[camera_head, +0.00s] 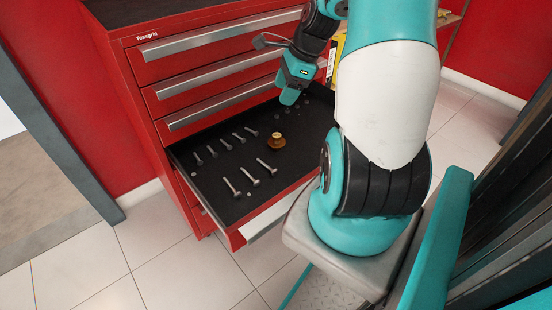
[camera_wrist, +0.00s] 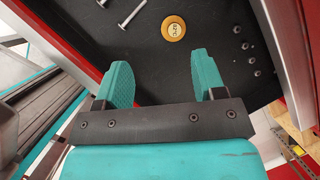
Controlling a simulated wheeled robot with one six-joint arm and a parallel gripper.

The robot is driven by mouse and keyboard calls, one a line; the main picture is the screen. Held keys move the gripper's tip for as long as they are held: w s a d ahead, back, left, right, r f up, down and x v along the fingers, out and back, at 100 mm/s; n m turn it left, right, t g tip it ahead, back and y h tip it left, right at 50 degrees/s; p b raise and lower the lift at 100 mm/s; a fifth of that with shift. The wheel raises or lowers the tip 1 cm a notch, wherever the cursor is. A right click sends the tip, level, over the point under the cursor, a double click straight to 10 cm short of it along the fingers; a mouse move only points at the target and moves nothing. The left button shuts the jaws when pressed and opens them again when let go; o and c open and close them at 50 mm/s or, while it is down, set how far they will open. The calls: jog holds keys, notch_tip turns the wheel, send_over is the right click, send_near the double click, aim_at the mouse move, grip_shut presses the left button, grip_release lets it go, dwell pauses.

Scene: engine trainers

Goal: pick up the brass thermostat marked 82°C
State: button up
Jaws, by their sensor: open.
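The brass thermostat (camera_head: 276,141) sits on the black floor of the open drawer (camera_head: 222,192), right of several metal valves. In the wrist view the thermostat (camera_wrist: 173,28) is a round brass disc with a pale, marked centre; the marking is too small to read. My gripper (camera_head: 289,98) is above the drawer's back right part, apart from the thermostat. In the wrist view its two teal fingers (camera_wrist: 164,82) are spread with nothing between them, and the thermostat lies ahead of the gap, close to the right finger's line.
Several valves (camera_head: 246,180) lie in two rows left of the thermostat. Several small dark parts (camera_wrist: 249,58) lie to its right in the wrist view. The red cabinet (camera_head: 140,85) with shut drawers rises behind.

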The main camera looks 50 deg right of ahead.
aim_at(279, 136)
jog(key=s+d+f+m+b, duration=0.1)
jog(key=s+d+f+m, duration=0.1)
jog(key=d+f+m, duration=0.25)
jog(key=shift+n, duration=0.45)
jog(key=b+x, duration=0.3)
jog(key=x, duration=0.7)
jog(key=shift+f, duration=0.2)
jog(key=shift+w+b+x, duration=0.15)
jog(key=shift+b+x, duration=0.45)
jog(key=shift+x, duration=0.95)
jog(key=shift+w+b+x, duration=0.2)
jog(key=shift+b+x, duration=0.35)
jog(key=shift+x, duration=0.95)
jog(key=shift+d+r, duration=0.1)
jog(key=shift+d, duration=0.1)
jog(key=shift+c, duration=0.2)
jog(key=c, duration=0.5)
jog(key=shift+r, duration=0.1)
